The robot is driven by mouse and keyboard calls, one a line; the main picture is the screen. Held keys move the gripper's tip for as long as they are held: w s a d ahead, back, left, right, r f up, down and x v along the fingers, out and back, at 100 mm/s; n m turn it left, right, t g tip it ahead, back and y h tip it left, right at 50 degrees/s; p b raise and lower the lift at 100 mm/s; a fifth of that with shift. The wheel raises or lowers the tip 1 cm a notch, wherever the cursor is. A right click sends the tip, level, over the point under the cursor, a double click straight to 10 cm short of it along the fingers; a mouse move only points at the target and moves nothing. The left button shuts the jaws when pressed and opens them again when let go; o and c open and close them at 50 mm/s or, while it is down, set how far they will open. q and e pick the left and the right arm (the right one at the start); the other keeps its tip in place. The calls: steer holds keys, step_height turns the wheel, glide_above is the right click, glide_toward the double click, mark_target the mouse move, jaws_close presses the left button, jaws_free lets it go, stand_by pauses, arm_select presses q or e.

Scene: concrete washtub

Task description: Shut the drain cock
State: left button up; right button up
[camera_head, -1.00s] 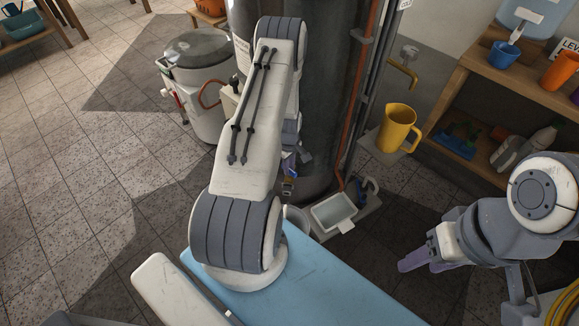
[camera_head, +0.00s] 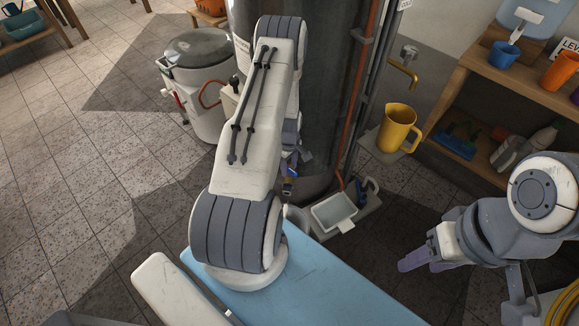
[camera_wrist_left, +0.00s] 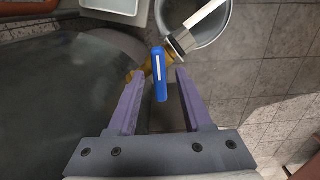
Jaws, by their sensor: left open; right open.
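The drain cock's blue lever (camera_wrist_left: 158,78) shows in the left wrist view on a brass body (camera_wrist_left: 146,67) with a metal outlet (camera_wrist_left: 180,42). In the head view the lever (camera_head: 292,172) is small, low on the dark tank (camera_head: 318,120) and partly hidden by my left arm. My left gripper (camera_wrist_left: 158,82) is open, with one purple finger on each side of the lever. Gaps show between the lever and both fingers. In the head view the left gripper (camera_head: 302,158) is mostly behind the arm. My right gripper (camera_head: 419,256) is open and empty at the right.
A grey bucket (camera_wrist_left: 215,38) stands at the outlet. A white tray (camera_head: 332,212) sits by the tank foot. A yellow jug (camera_head: 397,128) stands on a ledge at the right, near wooden shelves (camera_head: 520,88). A blue board (camera_head: 310,285) lies in front of me.

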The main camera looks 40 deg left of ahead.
mark_target(289, 168)
arm_select(q)
step_height(289, 168, up, 10)
steer(key=p, duration=0.1)
steer(key=shift+r+p, duration=0.15)
steer(key=shift+p, duration=0.15)
stand_by(0.4)
steer(key=w+d+r+m, duration=0.3)
steer(key=d+r+m, duration=0.2)
steer(key=d+r, duration=0.55)
steer(key=s+d+r+m, duration=0.3)
steer(key=d+r+m, duration=0.15)
steer(key=d, duration=0.35)
steer(key=s+d+r+m, duration=0.3)
steer(key=d+r+m, duration=0.1)
steer(key=d+r, duration=0.25)
steer(key=s+d+r+m, duration=0.3)
steer(key=s+m, duration=0.1)
steer(key=s, duration=0.2)
steer(key=s+d+r+m+h+p, duration=0.1)
steer(key=s+d+r+m, duration=0.25)
steer(key=s, duration=0.25)
steer(key=s+d+r+m, duration=0.2)
steer(key=s+m, duration=0.2)
steer(key=s, duration=0.3)
step_height(289, 168, up, 16)
steer(key=p, duration=1.6)
steer(key=shift+w+d+n, duration=0.15)
steer(key=shift+w+n, duration=0.15)
steer(key=shift+w, duration=0.05)
